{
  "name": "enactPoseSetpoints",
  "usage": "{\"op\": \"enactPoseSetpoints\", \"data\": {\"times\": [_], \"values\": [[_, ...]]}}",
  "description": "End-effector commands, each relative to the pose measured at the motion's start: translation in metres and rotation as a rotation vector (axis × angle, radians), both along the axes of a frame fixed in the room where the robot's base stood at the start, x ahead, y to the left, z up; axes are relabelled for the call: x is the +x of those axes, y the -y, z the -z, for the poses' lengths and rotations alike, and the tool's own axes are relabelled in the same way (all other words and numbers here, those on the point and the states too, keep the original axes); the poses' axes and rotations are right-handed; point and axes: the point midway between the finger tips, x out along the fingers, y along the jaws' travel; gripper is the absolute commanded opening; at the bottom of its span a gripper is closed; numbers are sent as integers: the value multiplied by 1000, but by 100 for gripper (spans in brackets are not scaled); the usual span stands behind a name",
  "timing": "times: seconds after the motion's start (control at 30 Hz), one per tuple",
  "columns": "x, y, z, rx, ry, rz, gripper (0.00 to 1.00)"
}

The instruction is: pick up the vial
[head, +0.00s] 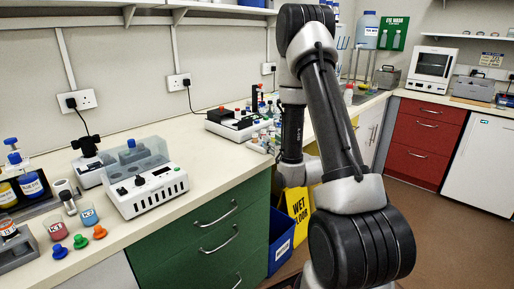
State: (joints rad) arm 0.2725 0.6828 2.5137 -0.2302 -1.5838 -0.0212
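My gripper does not show.
Beakers with red (57,229) and blue (88,215) liquid stand at the left. Coloured stoppers (80,242) lie in front of them. A white instrument with a clear lid (150,190) stands nearby. Bare benchtop (215,160) lies right of it. A yellow wet-floor sign (298,208) stands beyond the green drawers.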

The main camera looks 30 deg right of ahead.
Motion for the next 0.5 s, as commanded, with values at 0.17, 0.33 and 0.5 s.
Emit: {"op": "enactPoseSetpoints", "data": {"times": [0.17, 0.33, 0.5], "values": [[3, 3, 5, 7, 41, 2, 33], [24, 3, 3, 6, 44, 1, 33], [49, 5, 2, 7, 44, 2, 33]]}}
